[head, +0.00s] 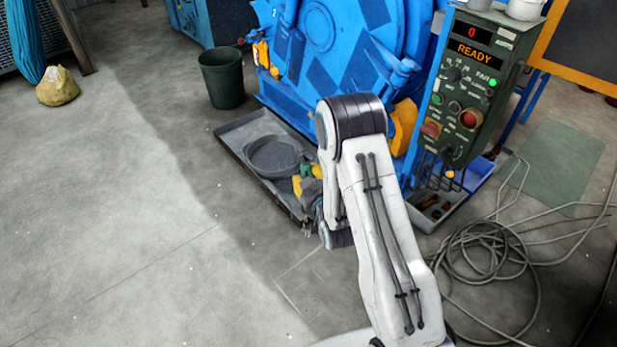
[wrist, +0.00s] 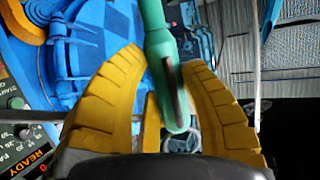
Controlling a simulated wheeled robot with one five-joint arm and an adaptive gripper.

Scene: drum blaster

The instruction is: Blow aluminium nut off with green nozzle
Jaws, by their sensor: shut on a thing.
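My gripper (wrist: 165,66) has yellow fingers that are shut on the green nozzle (wrist: 156,38) in the wrist view. The nozzle's body passes between the fingers and runs up out of the top of the picture. In the head view my gripper (head: 308,182) is low in front of the blue machine, over the right part of the grey tray, and my arm partly hides it. A small bit of the green nozzle (head: 306,166) shows there. I cannot make out the aluminium nut in either view.
The blue drum machine (head: 330,35) stands behind the grey tray (head: 236,140), which holds a round dark pan (head: 274,156). The control box (head: 468,85) reads READY and 0. A dark bin (head: 222,78) stands left. Coiled hose (head: 490,255) lies right.

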